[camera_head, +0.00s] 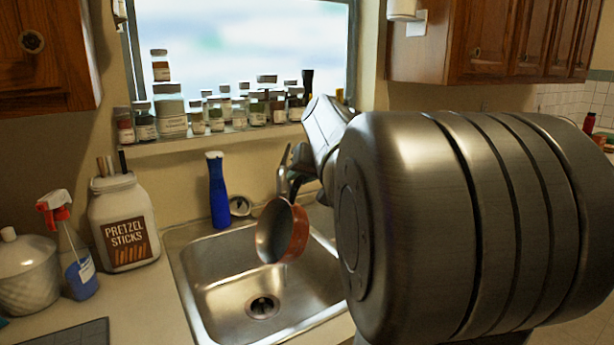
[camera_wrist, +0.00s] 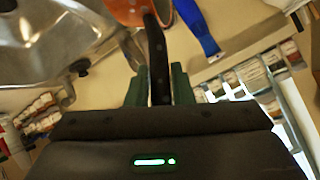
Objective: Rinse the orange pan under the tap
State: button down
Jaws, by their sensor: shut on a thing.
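The orange pan (camera_head: 299,232) hangs steeply tilted above the sink (camera_head: 222,298), with its grey inside facing left. Part of its orange body also shows at the top of the wrist view (camera_wrist: 130,10). My gripper (camera_wrist: 159,78) is shut on the pan's dark handle (camera_wrist: 155,45), with a green finger on each side of it. In the head view the grip is largely hidden. The tap (camera_head: 283,178) stands behind the pan at the sink's back edge, partly hidden by the pan and my arm. I cannot make out any running water.
A blue bottle (camera_head: 218,190) stands behind the sink. A pretzel jar (camera_head: 122,222), a spray bottle (camera_head: 78,262) and a white lidded pot (camera_head: 26,275) stand on the left counter. Several spice jars (camera_head: 196,117) line the windowsill. My arm hides the counter at right.

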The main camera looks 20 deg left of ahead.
jog(key=shift+s+a+r+n, duration=0.3)
jog(key=shift+s+a+r, duration=0.05)
jog(key=shift+s+a, duration=0.45)
jog(key=s+a+t, duration=0.1)
jog(key=s, duration=0.1)
jog(key=s+a+n+t+h, duration=0.1)
jog(key=a, duration=0.1)
jog(key=shift+s+a+h, duration=0.2)
jog(key=shift+s+h, duration=0.1)
jog(key=shift+s, duration=0.1)
